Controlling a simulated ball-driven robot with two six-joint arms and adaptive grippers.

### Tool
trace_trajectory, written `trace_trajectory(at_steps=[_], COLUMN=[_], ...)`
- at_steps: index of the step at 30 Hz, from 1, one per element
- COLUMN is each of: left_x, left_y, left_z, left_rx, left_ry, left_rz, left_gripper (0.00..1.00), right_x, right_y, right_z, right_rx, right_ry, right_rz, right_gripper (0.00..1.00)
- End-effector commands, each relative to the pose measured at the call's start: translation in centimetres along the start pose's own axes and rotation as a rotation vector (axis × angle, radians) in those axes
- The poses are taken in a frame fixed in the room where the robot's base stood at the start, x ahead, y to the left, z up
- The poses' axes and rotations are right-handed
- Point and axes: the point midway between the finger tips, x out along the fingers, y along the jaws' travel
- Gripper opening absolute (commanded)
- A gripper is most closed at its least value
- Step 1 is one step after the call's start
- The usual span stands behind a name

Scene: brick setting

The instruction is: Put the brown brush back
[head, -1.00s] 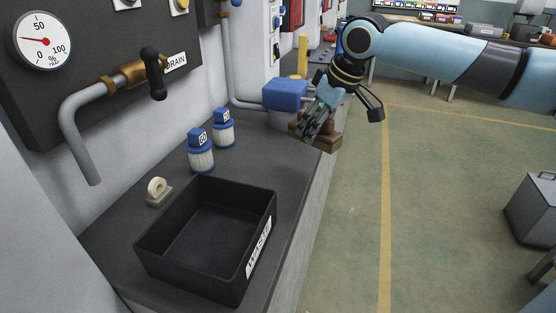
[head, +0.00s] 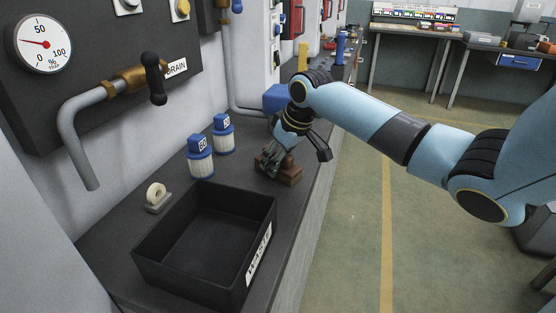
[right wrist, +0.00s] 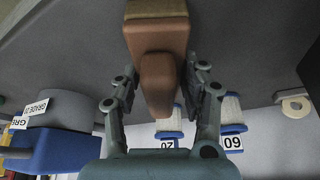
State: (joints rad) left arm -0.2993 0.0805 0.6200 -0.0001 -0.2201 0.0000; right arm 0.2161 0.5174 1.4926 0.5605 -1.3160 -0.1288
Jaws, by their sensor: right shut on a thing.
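The brown brush (head: 285,174) is over the dark worktop, near its front edge, just behind the black waste bin in the head view. It also shows in the right wrist view (right wrist: 157,42), with its raised handle between the fingers. My right gripper (head: 274,160) is shut on the brush's handle, and it also shows in the right wrist view (right wrist: 158,84). The brush looks at or just above the worktop; I cannot tell whether it touches. My left gripper is not in view.
A black bin marked WASTE (head: 204,240) stands on the worktop (head: 118,229). Two blue-capped filters (head: 200,158) and a tape roll (head: 158,197) stand by the wall. A blue box (head: 277,98) is behind my gripper. A drain pipe (head: 76,140) juts out at left.

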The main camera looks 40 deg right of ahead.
Motion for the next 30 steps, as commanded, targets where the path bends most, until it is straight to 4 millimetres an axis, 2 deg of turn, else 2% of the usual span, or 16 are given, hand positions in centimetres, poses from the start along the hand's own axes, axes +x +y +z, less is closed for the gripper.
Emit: trace_trajectory(at_steps=[3, 4, 9, 17, 20, 23, 30], left_x=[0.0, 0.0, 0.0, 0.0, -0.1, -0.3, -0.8], left_y=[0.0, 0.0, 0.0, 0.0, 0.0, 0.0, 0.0], left_z=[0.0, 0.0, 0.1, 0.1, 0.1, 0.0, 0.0], left_rx=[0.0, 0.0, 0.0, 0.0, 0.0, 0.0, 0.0], left_ry=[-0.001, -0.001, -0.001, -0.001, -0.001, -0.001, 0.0], left_rz=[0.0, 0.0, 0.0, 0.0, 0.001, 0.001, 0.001], left_gripper=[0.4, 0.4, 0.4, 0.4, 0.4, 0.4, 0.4], right_x=[0.0, 0.1, 0.0, 0.0, -0.7, -2.2, -7.7], right_y=[0.0, 0.0, 0.0, 0.0, 0.1, 0.1, 0.1], right_z=[0.0, 0.1, 0.0, 0.0, 0.0, -0.1, 0.0], right_rx=[0.0, 0.0, 0.0, 0.0, 0.0, -0.002, -0.004], right_ry=[0.0, 0.0, 0.0, 0.0, 0.0, 0.002, 0.001], right_rz=[0.0, 0.0, 0.0, 0.0, 0.002, 0.002, 0.004], right_gripper=[0.17, 0.44, 0.66, 0.66, 0.66, 0.66, 0.66])
